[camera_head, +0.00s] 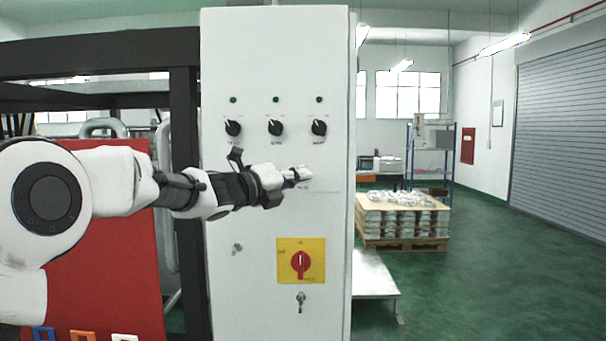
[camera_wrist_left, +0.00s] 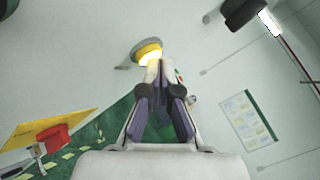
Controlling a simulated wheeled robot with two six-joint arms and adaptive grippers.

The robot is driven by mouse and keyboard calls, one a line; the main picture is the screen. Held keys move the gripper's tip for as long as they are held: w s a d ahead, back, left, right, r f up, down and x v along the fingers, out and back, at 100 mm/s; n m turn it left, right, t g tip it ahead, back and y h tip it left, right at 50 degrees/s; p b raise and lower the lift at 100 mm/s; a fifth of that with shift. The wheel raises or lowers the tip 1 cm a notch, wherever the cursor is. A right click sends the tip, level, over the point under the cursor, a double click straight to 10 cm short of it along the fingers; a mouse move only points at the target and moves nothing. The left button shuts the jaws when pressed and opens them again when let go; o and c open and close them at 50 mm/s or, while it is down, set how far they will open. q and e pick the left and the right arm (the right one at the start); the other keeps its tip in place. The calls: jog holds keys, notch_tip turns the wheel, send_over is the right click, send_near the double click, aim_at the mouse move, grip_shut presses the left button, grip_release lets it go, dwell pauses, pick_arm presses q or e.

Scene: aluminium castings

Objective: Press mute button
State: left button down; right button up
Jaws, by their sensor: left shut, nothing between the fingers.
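A tall light-grey control cabinet (camera_head: 276,60) stands in front of me in the head view. My left gripper (camera_head: 303,174) is shut and empty, reaching in from the left across the cabinet front, below the row of knobs. In the left wrist view, its fingertips (camera_wrist_left: 159,65) are together just below a round button (camera_wrist_left: 147,50) with a yellow, lit face and a grey collar. The tips overlap the button's lower edge in the picture; I cannot tell whether they touch it. No mute label is readable.
Three black knobs (camera_head: 275,128) with green lamps above sit on the cabinet. A red rotary switch (camera_head: 300,262) on a yellow plate is below my gripper. A red board (camera_head: 100,275) stands left. A pallet of castings (camera_head: 402,218) is behind right; green floor there is clear.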

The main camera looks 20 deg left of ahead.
pick_arm(q)
jog(key=shift+w, duration=0.2)
dwell(0.6)
jog(key=shift+s+d+b, duration=0.2)
jog(key=shift+s+b, duration=0.5)
jog(key=shift+s, duration=0.1)
jog(key=s+b, duration=0.2)
jog(key=s+d+b, duration=0.1)
jog(key=s, duration=0.1)
jog(key=shift+s+d+b, duration=0.2)
jog(key=shift+s+b, duration=0.15)
jog(key=shift+b, duration=0.05)
